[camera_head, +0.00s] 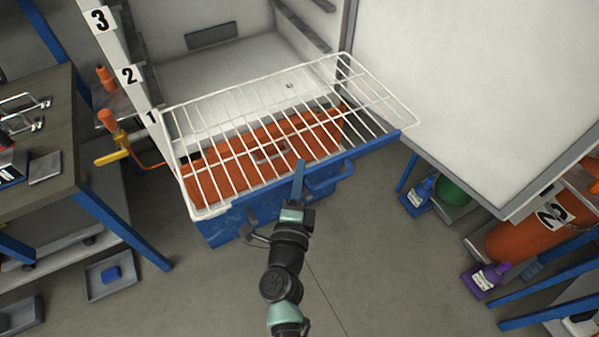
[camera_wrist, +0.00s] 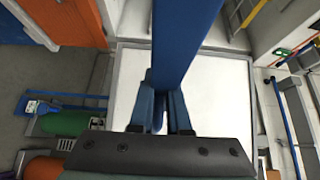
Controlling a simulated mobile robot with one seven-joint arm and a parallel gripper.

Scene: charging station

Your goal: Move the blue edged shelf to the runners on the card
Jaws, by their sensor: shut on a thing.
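The shelf is a white wire rack (camera_head: 250,98) with a blue front edge (camera_head: 384,142). It lies roughly level in the mouth of a white cabinet, at about the height of label 1 (camera_head: 151,117). My gripper (camera_head: 299,185) is at the front edge, shut on the blue edge, which also shows as a blue bar in the wrist view (camera_wrist: 187,40). Labels 2 (camera_head: 130,75) and 3 (camera_head: 100,20) climb the cabinet's left post. Grey runners (camera_head: 305,25) show on the inner right wall. A card reading 2 (camera_head: 551,215) is at the right. Whether the shelf rests on runners is unclear.
A blue chest with orange inside (camera_head: 240,215) stands below the shelf. The open white door (camera_head: 470,80) fills the right. A workbench (camera_head: 50,130) stands at left. The floor (camera_head: 390,270) in front is clear.

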